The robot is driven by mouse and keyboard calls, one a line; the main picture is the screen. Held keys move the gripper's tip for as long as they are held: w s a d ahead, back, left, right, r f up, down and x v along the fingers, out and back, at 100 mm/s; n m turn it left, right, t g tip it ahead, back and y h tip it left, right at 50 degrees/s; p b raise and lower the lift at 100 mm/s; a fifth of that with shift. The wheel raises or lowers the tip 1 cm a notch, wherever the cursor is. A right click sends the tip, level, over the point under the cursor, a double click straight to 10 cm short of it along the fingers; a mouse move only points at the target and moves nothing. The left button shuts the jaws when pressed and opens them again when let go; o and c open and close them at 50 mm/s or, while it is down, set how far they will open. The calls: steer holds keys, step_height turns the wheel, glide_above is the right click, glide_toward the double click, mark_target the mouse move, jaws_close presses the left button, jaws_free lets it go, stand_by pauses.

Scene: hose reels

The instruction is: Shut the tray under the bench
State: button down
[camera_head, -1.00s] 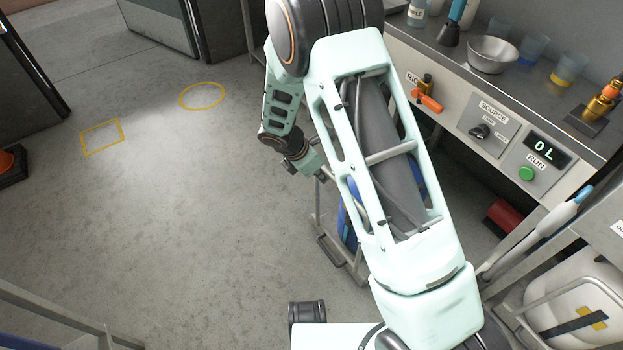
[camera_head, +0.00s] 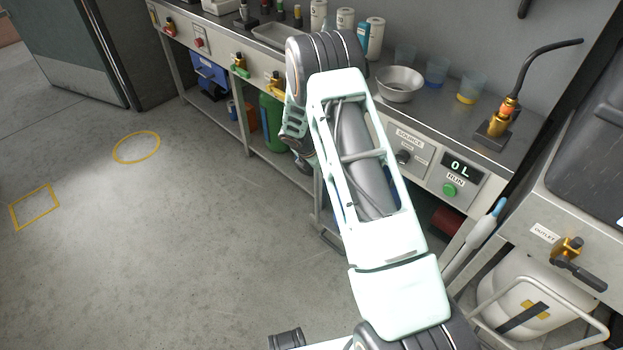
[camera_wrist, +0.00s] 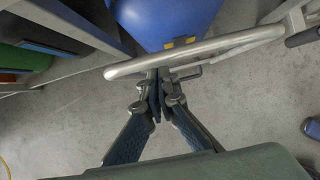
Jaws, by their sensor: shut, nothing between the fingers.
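A pale metal handle bar (camera_wrist: 225,45) crosses the wrist view, with a rounded blue drum (camera_wrist: 165,18) behind it. This looks like the front of the tray under the bench. In the head view a low metal frame (camera_head: 328,238) shows beside my arm at the bench front, the drum mostly hidden. It seems to stick out a little, but how far is hidden. My gripper (camera_wrist: 160,82) is shut and empty, its fingertips at the bar. I cannot tell whether they touch it. In the head view my arm hides most of the gripper.
The bench (camera_head: 440,105) carries a metal bowl (camera_head: 400,84), cups and bottles. A green drum (camera_head: 273,122) and a blue box (camera_head: 210,76) are under it to the left. A white drum (camera_head: 515,290) is at right. The floor at left is clear.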

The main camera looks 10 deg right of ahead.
steer(key=w+d+p, duration=0.1)
steer(key=w+d, duration=0.3)
steer(key=d, duration=0.2)
steer(key=shift+w+d, duration=0.3)
